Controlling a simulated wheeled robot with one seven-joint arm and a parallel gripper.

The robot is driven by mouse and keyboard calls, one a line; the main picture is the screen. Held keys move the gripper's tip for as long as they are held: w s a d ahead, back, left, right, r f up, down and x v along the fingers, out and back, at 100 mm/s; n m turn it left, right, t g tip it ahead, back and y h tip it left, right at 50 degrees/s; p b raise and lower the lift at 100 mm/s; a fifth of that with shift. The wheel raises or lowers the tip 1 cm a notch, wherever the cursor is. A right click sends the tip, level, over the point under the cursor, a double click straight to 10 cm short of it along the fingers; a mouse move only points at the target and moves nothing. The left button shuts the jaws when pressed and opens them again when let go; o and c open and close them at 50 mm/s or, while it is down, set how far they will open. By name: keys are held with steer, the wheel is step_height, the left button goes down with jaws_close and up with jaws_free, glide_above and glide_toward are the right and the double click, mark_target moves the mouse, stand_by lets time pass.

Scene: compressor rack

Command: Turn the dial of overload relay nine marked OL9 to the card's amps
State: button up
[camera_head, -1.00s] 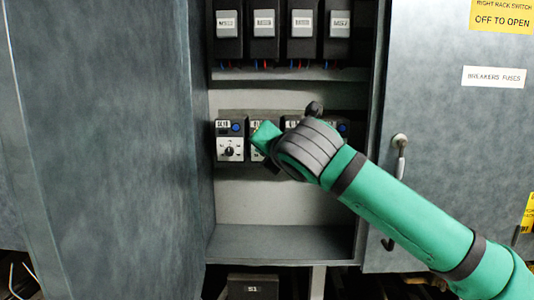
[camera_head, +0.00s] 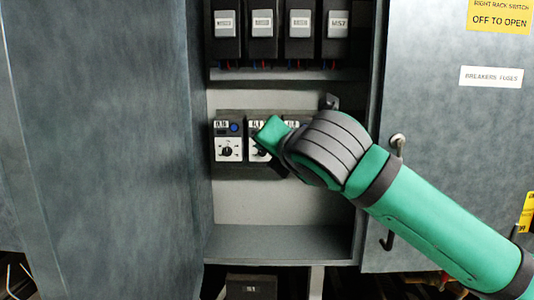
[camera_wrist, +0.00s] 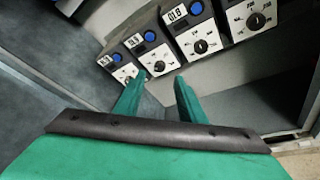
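The relay I read as OL9 (camera_wrist: 150,39) is second from left in the row, a dark block with a blue button and white dial face. It also shows in the head view (camera_head: 258,148), partly hidden by my gripper. Its black dial (camera_wrist: 159,66) appears between and just beyond my fingertips in the wrist view. My gripper (camera_wrist: 158,80) is open, with two green fingers apart and nothing held. I cannot tell whether either finger touches the dial. In the head view, my gripper (camera_head: 270,137) is in front of this relay. I cannot make out any amps card.
Relay OL10 (camera_head: 228,137) is directly left and OL8 (camera_wrist: 190,28) directly right, both close by. Contactors (camera_head: 262,32) sit on the shelf above. The lower compartment (camera_head: 285,240) is clear.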

steer(key=v, duration=0.4)
steer(key=shift+s+d+r, duration=0.1)
steer(key=shift+s, duration=0.25)
